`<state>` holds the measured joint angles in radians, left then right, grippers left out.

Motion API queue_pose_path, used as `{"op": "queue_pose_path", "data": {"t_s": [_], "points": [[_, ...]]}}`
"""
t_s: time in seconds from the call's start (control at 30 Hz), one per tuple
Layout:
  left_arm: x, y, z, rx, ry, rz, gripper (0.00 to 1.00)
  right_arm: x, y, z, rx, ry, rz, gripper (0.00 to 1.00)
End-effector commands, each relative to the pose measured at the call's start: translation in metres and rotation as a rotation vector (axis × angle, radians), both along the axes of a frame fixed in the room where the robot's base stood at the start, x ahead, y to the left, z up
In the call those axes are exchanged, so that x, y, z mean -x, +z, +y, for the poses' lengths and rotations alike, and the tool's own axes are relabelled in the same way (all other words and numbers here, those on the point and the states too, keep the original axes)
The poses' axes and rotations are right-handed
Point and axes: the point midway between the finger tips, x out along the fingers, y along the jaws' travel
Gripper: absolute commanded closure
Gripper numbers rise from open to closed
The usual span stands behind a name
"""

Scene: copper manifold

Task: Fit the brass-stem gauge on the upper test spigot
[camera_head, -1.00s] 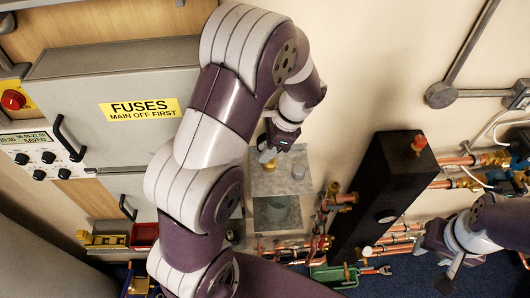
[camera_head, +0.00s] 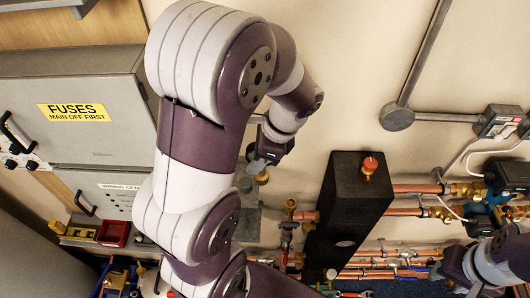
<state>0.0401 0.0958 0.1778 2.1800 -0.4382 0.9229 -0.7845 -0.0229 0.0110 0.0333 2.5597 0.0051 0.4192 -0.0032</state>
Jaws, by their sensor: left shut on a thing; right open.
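My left gripper (camera_head: 262,173) is pointing down, left of the tall black box (camera_head: 345,205). It is shut on a small brass-coloured piece (camera_head: 262,178); its fingers and my arm hide most of it, so I cannot tell whether a gauge dial is attached. Brass fittings with a reddish handle (camera_head: 289,215) stand on the copper pipework between this gripper and the black box, apart from the gripper. I cannot tell which fitting is the upper test spigot. My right gripper (camera_head: 446,284) is open at the lower right, in front of the pipes, its fingertips hard to make out.
A red-capped brass fitting (camera_head: 370,166) tops the black box. Copper pipes (camera_head: 410,212) run right from it to brass valves. The fuse cabinet (camera_head: 110,130) fills the left, with a red bin (camera_head: 113,233) below.

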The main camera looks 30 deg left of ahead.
Motion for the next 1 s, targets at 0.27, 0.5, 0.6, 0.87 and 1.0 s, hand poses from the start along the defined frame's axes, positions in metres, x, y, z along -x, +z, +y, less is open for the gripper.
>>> {"op": "queue_pose_path", "data": {"t_s": [0.27, 0.5, 0.6, 0.87, 1.0], "points": [[-0.045, -0.109, -0.037, 0.004, -0.065, 0.004, 1.0, 0.0, -0.03, 0.0, 0.0, 0.0, 0.001, 0.57], [-0.088, -0.145, -0.053, 0.007, 0.002, -0.005, 1.0, 0.0, -0.031, 0.0, 0.0, 0.0, 0.0, 0.57], [-0.093, -0.146, -0.054, 0.007, 0.024, -0.003, 1.0, 0.0, -0.033, 0.0, 0.0, 0.0, 0.0, 0.57], [-0.092, -0.165, -0.054, 0.008, 0.027, -0.004, 1.0, 0.0, -0.051, 0.0, 0.0, 0.0, 0.0, 0.57], [-0.092, -0.18, -0.054, 0.008, 0.026, -0.004, 1.0, 0.0, -0.064, 0.001, 0.0, 0.0, 0.0, 0.57]]}}
